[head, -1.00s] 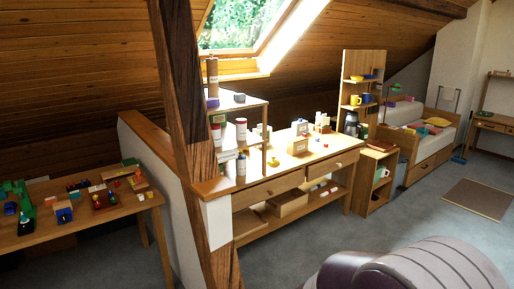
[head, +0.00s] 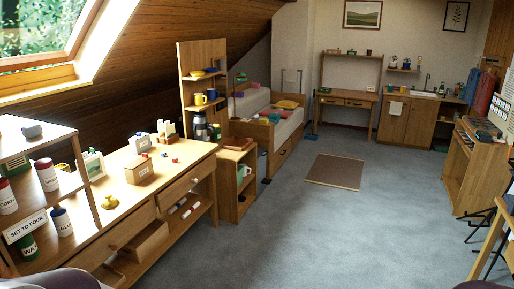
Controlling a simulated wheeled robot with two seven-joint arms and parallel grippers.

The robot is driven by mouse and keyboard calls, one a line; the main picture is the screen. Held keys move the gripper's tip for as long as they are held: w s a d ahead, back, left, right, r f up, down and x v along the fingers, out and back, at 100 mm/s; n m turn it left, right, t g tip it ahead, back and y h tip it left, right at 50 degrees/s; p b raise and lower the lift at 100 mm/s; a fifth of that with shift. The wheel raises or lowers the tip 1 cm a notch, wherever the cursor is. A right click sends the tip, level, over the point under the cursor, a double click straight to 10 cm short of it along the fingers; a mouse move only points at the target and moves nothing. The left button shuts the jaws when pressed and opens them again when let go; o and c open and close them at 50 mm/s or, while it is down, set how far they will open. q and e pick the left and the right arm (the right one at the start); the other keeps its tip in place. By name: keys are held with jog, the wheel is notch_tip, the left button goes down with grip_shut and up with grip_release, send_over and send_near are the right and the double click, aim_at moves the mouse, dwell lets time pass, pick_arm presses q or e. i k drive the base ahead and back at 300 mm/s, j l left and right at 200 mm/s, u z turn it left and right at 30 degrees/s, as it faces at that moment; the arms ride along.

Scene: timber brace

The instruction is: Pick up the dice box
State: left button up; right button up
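A small light wooden box (head: 139,169) with a white label on its front sits on the wooden workbench (head: 129,209) at the left. It looks like the dice box, but its label is too small to read. Small red pieces (head: 170,157) lie to its right, and a yellow knob-shaped piece (head: 109,201) stands in front of it to the left. Neither of my grippers shows in the head view.
A shelf unit (head: 30,146) with labelled canisters stands at the near left. A low cabinet (head: 236,181) with a green mug is beyond the workbench. Grey carpet (head: 300,235) is open in the middle, with a brown mat (head: 335,171) farther back.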

aim_at(133, 178)
jog(key=i+l, duration=0.15)
jog(key=i, duration=0.55)
jog(key=i+l+z, duration=0.1)
jog(key=i, duration=0.6)
jog(key=i+j+u, duration=0.15)
jog(key=i+u, duration=0.65)
jog(key=i, duration=0.2)
jog(key=i+l+u, duration=0.25)
jog(key=i+u, duration=0.15)
jog(key=i+l+u, duration=0.4)
jog(key=i, duration=0.15)
jog(key=i+l+u, duration=0.25)
jog(key=i+u, duration=0.15)
jog(key=i+l+u, duration=0.4)
jog(key=i, duration=0.15)
